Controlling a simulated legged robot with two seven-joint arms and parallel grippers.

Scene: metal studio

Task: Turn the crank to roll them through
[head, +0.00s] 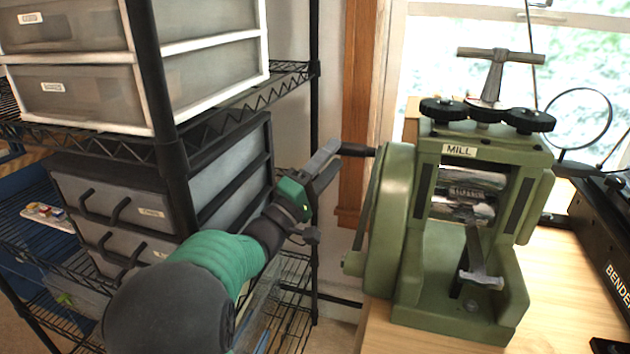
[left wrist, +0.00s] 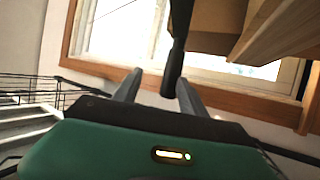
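The green mill (head: 462,150), labelled MILL, stands on the wooden bench with metal rollers (head: 465,195) in its opening. A round green housing (head: 385,215) is on its left side. A black crank handle (head: 358,150) sticks out to the left near the top of this housing. My left gripper (head: 328,160) is at the handle's outer end. In the left wrist view, the fingers of my left gripper (left wrist: 160,80) are apart, with the black handle (left wrist: 173,70) showing between them. Contact with the handle cannot be told. My right gripper is not in view.
A black wire shelf (head: 215,115) with drawer boxes (head: 95,75) stands left, close to my left arm. A black device marked BENDER (head: 605,225) is on the bench (head: 560,300) at right. A round dark-framed glass (head: 580,115) stands behind, near the window.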

